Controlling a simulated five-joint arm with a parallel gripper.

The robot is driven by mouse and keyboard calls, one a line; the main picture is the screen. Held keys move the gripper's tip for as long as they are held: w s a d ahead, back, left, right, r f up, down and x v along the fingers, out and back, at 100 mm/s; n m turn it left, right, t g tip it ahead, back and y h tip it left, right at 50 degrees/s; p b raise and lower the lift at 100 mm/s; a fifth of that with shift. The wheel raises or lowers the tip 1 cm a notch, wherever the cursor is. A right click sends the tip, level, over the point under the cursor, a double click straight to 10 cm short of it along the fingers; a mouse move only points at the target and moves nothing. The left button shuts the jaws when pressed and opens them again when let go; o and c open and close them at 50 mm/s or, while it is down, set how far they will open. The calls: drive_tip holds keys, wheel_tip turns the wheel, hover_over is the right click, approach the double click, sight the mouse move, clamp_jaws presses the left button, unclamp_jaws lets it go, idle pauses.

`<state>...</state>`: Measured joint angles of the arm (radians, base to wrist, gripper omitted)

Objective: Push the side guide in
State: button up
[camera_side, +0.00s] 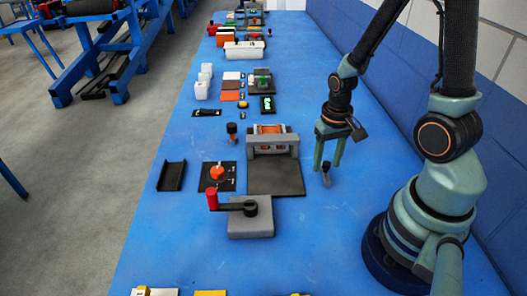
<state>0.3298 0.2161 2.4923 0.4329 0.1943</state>
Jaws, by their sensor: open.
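My gripper (328,165) hangs fingers-down to the right of the dark plate (275,180). It is open, its two green fingers apart. A small dark upright piece with a rounded top (326,174) stands at the fingertips; I cannot tell whether they touch it. Which part is the side guide is not certain; this piece is one candidate. A grey frame (272,149) with orange inside stands at the back of the dark plate.
A red-handled lever (212,198) sits on a grey block (251,225) in front. An orange dial on a black panel (218,184) and a black channel (171,176) lie left. Several other items stand farther back.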

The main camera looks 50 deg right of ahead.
clamp_jaws()
idle(1.5)
